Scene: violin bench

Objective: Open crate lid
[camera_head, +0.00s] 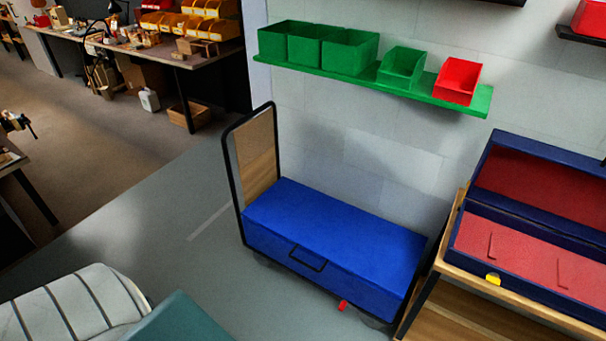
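A long blue crate (335,228) lies on a flat trolley with a tall black-framed wooden end (256,150). The crate's flat top is down and looks shut. A thin black handle (308,258) is on its front long side. No gripper of mine shows in the head view, so I cannot see how either one stands relative to the crate.
At the right, an open dark-blue case (537,215) with red lining sits on a wooden stand. A green wall shelf (375,75) with green bins and a red bin hangs above the crate. Grey floor (170,235) is clear left of the trolley.

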